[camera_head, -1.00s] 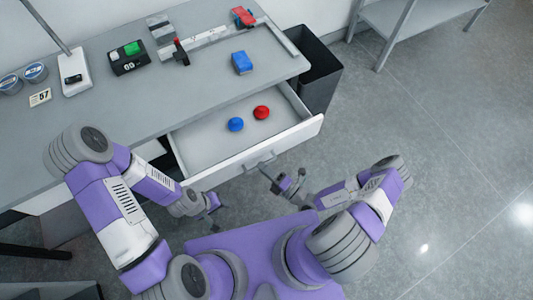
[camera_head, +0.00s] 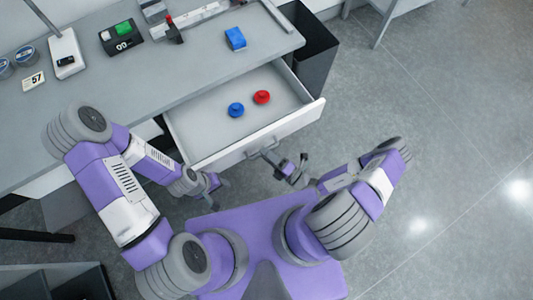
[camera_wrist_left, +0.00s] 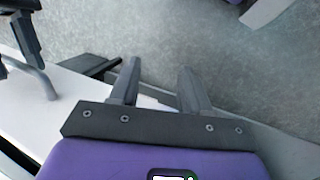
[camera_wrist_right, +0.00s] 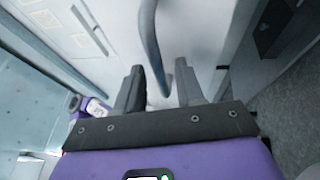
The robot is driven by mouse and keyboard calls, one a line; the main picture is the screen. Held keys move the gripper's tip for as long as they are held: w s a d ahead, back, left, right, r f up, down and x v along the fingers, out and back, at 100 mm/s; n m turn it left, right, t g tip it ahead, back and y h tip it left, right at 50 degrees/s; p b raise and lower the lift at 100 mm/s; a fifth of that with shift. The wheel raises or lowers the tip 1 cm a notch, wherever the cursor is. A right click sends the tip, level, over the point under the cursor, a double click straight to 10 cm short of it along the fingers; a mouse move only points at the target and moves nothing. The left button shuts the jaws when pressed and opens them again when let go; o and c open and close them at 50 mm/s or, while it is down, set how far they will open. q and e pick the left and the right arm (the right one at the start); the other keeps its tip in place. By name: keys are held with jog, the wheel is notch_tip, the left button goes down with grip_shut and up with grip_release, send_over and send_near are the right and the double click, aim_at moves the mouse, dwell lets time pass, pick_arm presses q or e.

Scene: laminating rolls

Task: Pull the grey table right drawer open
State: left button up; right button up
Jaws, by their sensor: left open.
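The grey table (camera_head: 190,65) has its right drawer (camera_head: 205,138) pulled well out, with its inside showing. The drawer's grey bar handle (camera_head: 268,146) is on its white front. My right gripper (camera_head: 284,168) is just in front of this handle. In the right wrist view, the handle (camera_wrist_right: 151,45) reaches between the spread fingers of my right gripper (camera_wrist_right: 160,80); I cannot tell if they touch it. My left gripper (camera_head: 217,184) is open and empty near the drawer's left front corner. It also shows open in the left wrist view (camera_wrist_left: 158,80).
A blue knob-like piece (camera_head: 236,110) and a red one (camera_head: 262,97) lie in the drawer. A blue block (camera_head: 235,38) sits on the tabletop above. A dark bin (camera_head: 316,58) stands right of the table. Floor at the right is clear.

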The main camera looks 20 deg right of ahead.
jog(key=shift+s, duration=0.1)
jog(key=v, duration=0.7)
jog(key=shift+s, duration=0.15)
jog(key=shift+d, duration=0.15)
dwell(0.3)
